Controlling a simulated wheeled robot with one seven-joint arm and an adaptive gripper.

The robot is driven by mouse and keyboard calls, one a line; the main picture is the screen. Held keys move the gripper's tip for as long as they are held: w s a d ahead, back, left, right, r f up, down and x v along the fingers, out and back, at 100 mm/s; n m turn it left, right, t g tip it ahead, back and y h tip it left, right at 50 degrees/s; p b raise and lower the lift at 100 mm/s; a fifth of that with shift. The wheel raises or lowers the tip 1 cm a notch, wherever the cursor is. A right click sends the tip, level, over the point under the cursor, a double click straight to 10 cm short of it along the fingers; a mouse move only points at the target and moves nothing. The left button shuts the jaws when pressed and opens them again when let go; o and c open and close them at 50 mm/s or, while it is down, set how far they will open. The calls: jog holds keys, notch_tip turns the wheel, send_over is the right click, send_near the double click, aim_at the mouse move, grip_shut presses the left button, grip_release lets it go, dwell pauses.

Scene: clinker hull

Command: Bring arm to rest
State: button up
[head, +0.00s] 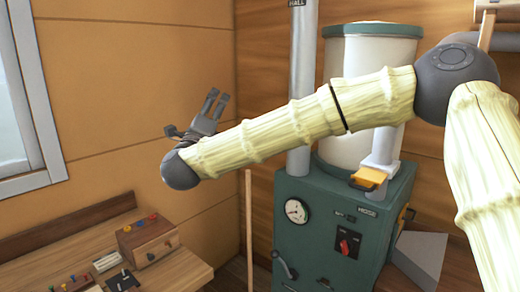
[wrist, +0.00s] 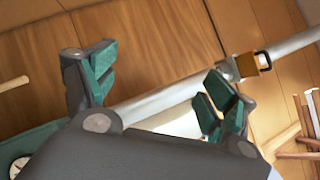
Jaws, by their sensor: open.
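My gripper (head: 214,103) is raised at the end of my arm, in the left middle of the head view. Its two fingers point up and stand apart, with nothing between them. My arm reaches across the head view from the right, in front of the green machine and the white tank. In the wrist view my gripper (wrist: 160,95) shows two green-padded fingers spread wide and empty. A grey pipe and wooden wall planks lie beyond them.
A green machine (head: 318,228) with a gauge and red switch stands below my arm. A wooden bench (head: 185,272) with a control box (head: 147,241) is at lower left. A window (head: 30,100) is far left.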

jog(key=s+d+f+n+g+y+b, duration=0.15)
jog(key=f+n, duration=0.35)
jog(key=f, duration=1)
jog(key=s+d+f+n+g+y, duration=0.1)
jog(key=s+f+n+g+y, duration=0.2)
jog(key=f, duration=1.1)
jog(key=d+f+n+g+y, duration=0.25)
jog(key=f+n, duration=0.35)
jog(key=f, duration=0.9)
jog(key=s+d+f+n+g+b, duration=0.1)
jog(key=s+d+f+n+g, duration=0.3)
jog(key=s+f, duration=0.5)
jog(key=s+d+f+n+g+h, duration=0.1)
jog(key=s+d+f+g, duration=0.1)
jog(key=s+d+f, duration=0.7)
jog(key=s+d+f+n+g+b, duration=0.1)
jog(key=s+d+f+n+g, duration=0.2)
jog(key=s+f, duration=0.65)
jog(key=s+d+f+n+g+h, duration=0.1)
jog(key=s+d+f+g, duration=0.2)
jog(key=s+d, duration=0.4)
jog(key=s+d+f+n+g+h, duration=0.1)
jog(key=s+d+f, duration=0.5)
jog(key=s, duration=0.6)
jog(key=shift+s+d+n+g+h+b, duration=0.3)
jog(key=shift+d+n+g, duration=0.35)
jog(key=shift+g, duration=0.35)
